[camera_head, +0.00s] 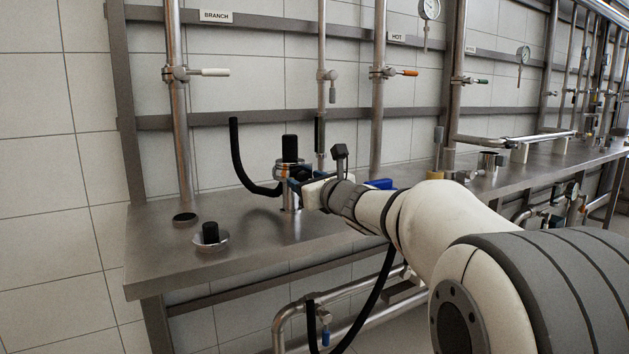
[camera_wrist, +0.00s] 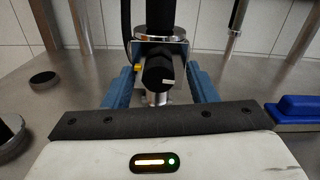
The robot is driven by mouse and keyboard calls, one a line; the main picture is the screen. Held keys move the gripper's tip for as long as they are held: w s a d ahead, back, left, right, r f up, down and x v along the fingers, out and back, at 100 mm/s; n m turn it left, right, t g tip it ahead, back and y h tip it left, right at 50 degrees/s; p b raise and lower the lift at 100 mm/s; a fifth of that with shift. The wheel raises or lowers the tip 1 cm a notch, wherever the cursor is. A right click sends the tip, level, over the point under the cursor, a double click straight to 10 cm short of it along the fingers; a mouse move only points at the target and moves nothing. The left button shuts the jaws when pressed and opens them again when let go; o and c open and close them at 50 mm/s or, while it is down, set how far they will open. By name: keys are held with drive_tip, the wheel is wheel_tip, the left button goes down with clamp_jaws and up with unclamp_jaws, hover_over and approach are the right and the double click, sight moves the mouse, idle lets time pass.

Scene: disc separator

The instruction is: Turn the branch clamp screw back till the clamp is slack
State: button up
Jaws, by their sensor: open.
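The branch clamp (camera_head: 283,172) is a chrome fitting around the foot of a black upright piece, on a short post on the steel bench. It also shows in the wrist view (camera_wrist: 150,32). Its screw has a black knob (camera_wrist: 158,68) with a small white mark, facing the wrist camera. My gripper (camera_head: 300,184) is at the clamp. In the wrist view my gripper (camera_wrist: 160,78) is open, with one blue finger on each side of the knob and visible gaps between. I cannot tell how tight the clamp is. The knob is largely hidden in the head view.
A black hose (camera_head: 238,155) curves to the clamp from the left. A black-capped round fitting (camera_head: 210,235) and a dark hole (camera_head: 185,218) are on the bench at left. A blue object (camera_wrist: 300,108) lies right of my gripper. The bench's front left (camera_head: 160,265) is clear.

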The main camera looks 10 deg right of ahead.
drive_tip(key=p+v, duration=0.1)
drive_tip(key=v, duration=0.6)
drive_tip(key=shift+s+d+r, duration=0.1)
drive_tip(key=shift+s, duration=0.25)
drive_tip(key=shift+p, duration=0.3)
drive_tip(key=s+d+r+m+g+h+p, duration=0.25)
drive_tip(key=s+r+m+h+p, duration=0.2)
drive_tip(key=m+p, duration=0.7)
drive_tip(key=s+d+r+m+g+h+p, duration=0.25)
drive_tip(key=s+r+m+p, duration=0.2)
drive_tip(key=m+p, duration=0.65)
drive_tip(key=s+a+r+m+g+p, duration=0.1)
drive_tip(key=s+a+m+g+p, duration=0.2)
drive_tip(key=s+m+p, duration=0.5)
drive_tip(key=s+a+r+m+g+y+p, duration=0.1)
drive_tip(key=s+a+r+m+g+p, duration=0.1)
drive_tip(key=s+m+g+p, duration=0.4)
drive_tip(key=s+a+m+p, duration=0.1)
drive_tip(key=s+m+p, duration=0.1)
drive_tip(key=s+m, duration=0.2)
drive_tip(key=shift+s+a+r+m+g, duration=0.2)
drive_tip(key=shift+s+r+m+g, duration=0.15)
drive_tip(key=shift+s, duration=0.75)
